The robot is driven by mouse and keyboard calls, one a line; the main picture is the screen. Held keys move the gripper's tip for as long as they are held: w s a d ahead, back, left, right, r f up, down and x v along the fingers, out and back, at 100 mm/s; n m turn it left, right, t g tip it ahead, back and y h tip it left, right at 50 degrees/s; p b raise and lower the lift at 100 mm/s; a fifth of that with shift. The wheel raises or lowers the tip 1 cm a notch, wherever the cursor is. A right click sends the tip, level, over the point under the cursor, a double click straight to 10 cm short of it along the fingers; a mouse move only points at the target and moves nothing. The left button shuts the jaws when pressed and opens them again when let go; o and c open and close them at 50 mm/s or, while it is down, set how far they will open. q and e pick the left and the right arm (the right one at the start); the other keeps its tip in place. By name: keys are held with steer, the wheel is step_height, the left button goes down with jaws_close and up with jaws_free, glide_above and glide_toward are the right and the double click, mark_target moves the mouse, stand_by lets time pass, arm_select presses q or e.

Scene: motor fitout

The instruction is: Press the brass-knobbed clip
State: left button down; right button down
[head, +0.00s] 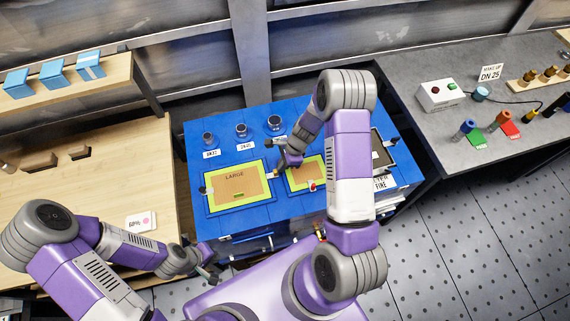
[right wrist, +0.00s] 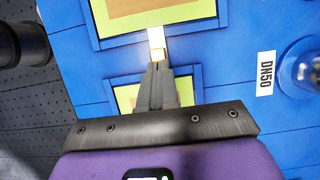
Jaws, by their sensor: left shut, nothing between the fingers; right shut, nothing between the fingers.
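The brass-knobbed clip (right wrist: 156,38) shows in the right wrist view as a bright brass block at the edge of a yellow-bordered board. My right gripper (right wrist: 157,68) is shut and empty, its fingertips right at the clip; I cannot tell whether they touch it. In the head view my right gripper (head: 278,171) is over the blue bench, between the board marked LARGE (head: 233,186) and a smaller board (head: 304,177). The clip is small there and hard to make out beside the fingers. My left gripper (head: 212,275) is shut and empty at the bench's front left.
Several dark round fittings (head: 241,130) stand at the back of the blue bench (head: 190,145). A dark tray (head: 382,155) and papers lie at its right. A wooden table (head: 110,160) is to the left. A grey counter (head: 420,120) with a switch box (head: 438,94) is to the right.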

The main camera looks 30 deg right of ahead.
steer(key=a, duration=0.2)
steer(key=shift+w+a, duration=0.3)
steer(key=shift+a, duration=0.05)
steer(key=shift+d, duration=0.15)
steer(key=d, duration=0.2)
steer(key=s+d, duration=0.1)
steer(key=d, duration=0.1)
steer(key=shift+d+r, duration=0.1)
steer(key=shift+r, duration=0.3)
steer(key=p+v, duration=0.1)
steer(key=v, duration=0.8)
